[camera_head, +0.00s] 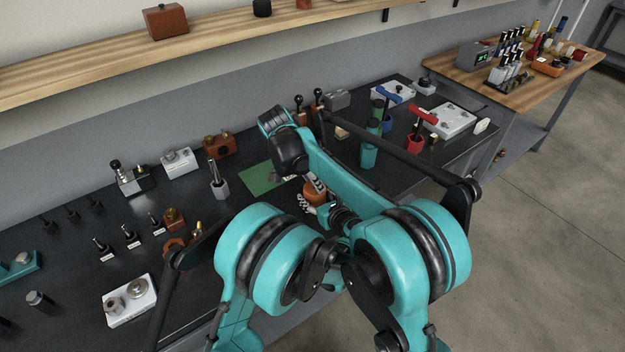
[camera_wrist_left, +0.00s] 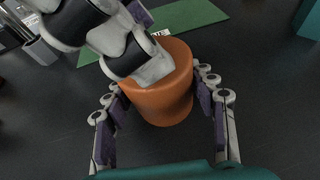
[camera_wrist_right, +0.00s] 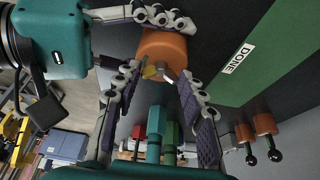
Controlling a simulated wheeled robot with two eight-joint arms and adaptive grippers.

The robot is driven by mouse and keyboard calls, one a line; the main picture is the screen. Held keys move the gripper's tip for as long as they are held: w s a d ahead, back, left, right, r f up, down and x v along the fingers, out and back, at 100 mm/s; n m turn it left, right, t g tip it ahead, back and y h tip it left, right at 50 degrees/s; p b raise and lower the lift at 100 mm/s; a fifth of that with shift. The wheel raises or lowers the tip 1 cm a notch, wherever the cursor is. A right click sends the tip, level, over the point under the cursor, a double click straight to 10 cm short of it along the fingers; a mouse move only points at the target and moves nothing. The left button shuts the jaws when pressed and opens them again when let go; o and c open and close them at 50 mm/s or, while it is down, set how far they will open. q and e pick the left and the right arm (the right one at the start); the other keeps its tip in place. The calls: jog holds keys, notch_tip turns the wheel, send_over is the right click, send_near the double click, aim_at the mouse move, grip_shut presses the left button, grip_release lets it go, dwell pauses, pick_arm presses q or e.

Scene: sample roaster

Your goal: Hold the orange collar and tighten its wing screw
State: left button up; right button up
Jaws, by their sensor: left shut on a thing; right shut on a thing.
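The orange collar (camera_wrist_left: 172,84) stands on the dark bench top; it also shows in the right wrist view (camera_wrist_right: 163,47) and, mostly behind my arms, in the head view (camera_head: 315,192). My left gripper (camera_wrist_left: 160,98) has a finger on each side of the collar and is shut on it. The wing screw (camera_wrist_right: 150,72), a small brass-coloured piece, sticks out of the collar's side. My right gripper (camera_wrist_right: 152,74) is shut on the wing screw, its fingertips close around it. In the left wrist view my right gripper's fingers cover the screw.
A green mat (camera_head: 258,179) with a label reading DONE (camera_wrist_right: 238,58) lies beside the collar. A grey holder (camera_head: 219,189), black-knobbed tools and small devices stand to the left. A teal bottle (camera_head: 370,150) and a red-handled tool (camera_head: 415,122) stand to the right.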

dwell(0.4)
jog(key=o, duration=1.2)
jog(key=shift+c, duration=0.2)
jog(key=v, duration=1.2)
